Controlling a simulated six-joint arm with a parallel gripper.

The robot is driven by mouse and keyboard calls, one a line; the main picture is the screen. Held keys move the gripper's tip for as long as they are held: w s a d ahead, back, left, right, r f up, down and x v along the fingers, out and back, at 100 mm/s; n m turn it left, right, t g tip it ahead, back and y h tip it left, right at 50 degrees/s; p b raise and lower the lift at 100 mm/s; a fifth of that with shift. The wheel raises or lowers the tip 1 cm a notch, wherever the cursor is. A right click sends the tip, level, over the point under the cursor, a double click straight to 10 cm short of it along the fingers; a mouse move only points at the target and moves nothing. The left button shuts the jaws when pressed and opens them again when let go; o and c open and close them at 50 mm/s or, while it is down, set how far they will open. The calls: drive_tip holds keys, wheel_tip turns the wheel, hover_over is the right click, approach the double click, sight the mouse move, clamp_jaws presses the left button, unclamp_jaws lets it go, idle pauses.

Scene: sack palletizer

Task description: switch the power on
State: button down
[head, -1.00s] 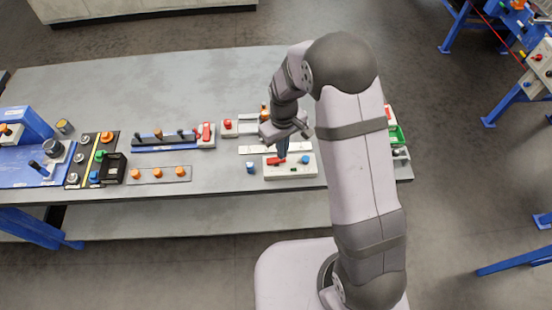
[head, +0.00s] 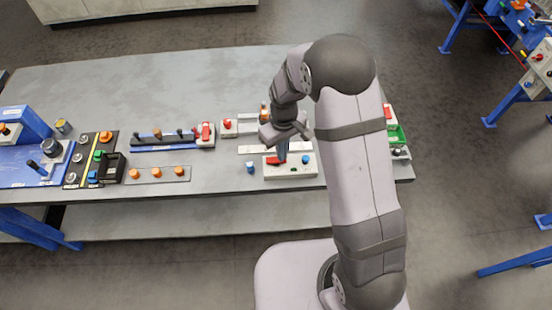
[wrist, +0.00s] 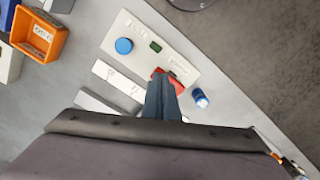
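A pale control panel (head: 290,172) lies near the front edge of the grey table. It carries a red switch (head: 275,160) at its left, a blue round button (head: 306,159) at its right and a small green piece (head: 293,170) between them. My gripper (head: 283,157) points down at the red switch, its fingers together with nothing seen between them. In the wrist view the fingertips (wrist: 161,82) overlap the red switch (wrist: 178,77) and hide part of it. I cannot tell whether they touch it. The blue button (wrist: 123,46) and green piece (wrist: 156,47) are clear of the fingers.
A small blue-and-white piece (head: 250,167) stands just left of the panel. A white strip (wrist: 118,79) lies behind it. An orange bin (wrist: 38,34) shows in the wrist view. Other switch boards (head: 158,174) line the table to the left; the table's back left is clear.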

drive_tip(key=shift+f, duration=0.15)
wheel_tip(320, 180, up, 7)
drive_tip(key=p, duration=0.5)
drive_tip(key=shift+p, duration=0.35)
idle(0.7)
